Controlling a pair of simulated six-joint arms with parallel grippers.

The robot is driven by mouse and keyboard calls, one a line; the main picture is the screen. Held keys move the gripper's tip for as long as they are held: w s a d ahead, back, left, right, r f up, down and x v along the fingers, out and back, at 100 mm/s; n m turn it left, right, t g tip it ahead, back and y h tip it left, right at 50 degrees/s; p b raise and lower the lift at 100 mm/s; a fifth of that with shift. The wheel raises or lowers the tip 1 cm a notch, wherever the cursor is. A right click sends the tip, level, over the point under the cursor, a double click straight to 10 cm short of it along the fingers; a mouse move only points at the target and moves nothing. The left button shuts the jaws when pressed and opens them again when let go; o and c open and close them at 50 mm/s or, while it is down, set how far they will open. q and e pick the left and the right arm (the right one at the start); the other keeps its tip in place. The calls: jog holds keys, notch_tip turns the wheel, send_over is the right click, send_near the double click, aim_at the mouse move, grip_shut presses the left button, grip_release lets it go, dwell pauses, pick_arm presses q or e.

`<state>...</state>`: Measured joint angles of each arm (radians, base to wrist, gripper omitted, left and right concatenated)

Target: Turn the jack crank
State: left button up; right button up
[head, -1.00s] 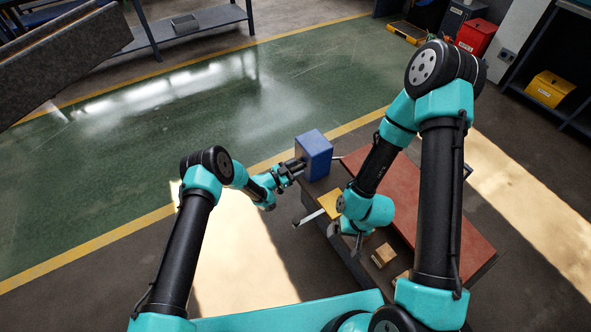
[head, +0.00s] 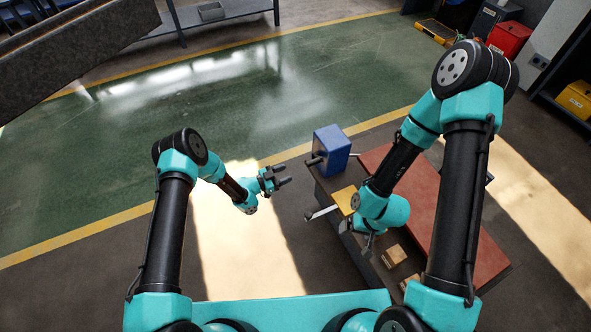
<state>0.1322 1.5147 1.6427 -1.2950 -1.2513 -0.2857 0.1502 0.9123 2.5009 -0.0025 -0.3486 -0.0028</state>
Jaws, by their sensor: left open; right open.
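A blue box-shaped unit (head: 333,152) stands on the far left end of the bench, with a short dark handle (head: 314,160) on its left side. A silver lever (head: 322,212) with a dark end sticks out from the bench's left edge, near a yellow block (head: 344,200). I cannot tell for sure which of these is the jack crank. My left gripper (head: 284,176) is open and empty, left of the dark handle and apart from it. My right gripper (head: 368,246) points down over the bench's near left part; its fingers are partly hidden and hold nothing visible.
The bench has a reddish-brown top (head: 435,210), partly hidden by my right arm. Small wooden blocks (head: 394,256) lie near its front. The floor left of the bench is clear. A shelf (head: 225,18), a red box (head: 509,38) and a yellow box (head: 577,100) stand farther off.

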pick_arm(q)
jog(key=shift+v, duration=2.15)
jog(key=s+a+r+n+y, duration=0.2)
jog(key=s+a+n+y, duration=0.5)
jog(key=a+n+y, duration=0.3)
jog(key=s+a+r+n+g+y, duration=0.1)
jog(key=s+a+r+n+g, duration=0.1)
jog(key=s, duration=0.5)
jog(key=s+a+r+n+g, duration=0.2)
jog(key=s+a, duration=0.1)
jog(key=s, duration=0.4)
jog(key=s+a+r+n+g+y, duration=0.1)
jog(key=s+a+r+n+g, duration=0.1)
jog(key=s, duration=0.5)
jog(key=shift+a+n+y, duration=0.3)
jog(key=shift+a+n, duration=0.2)
jog(key=shift+a, duration=0.15)
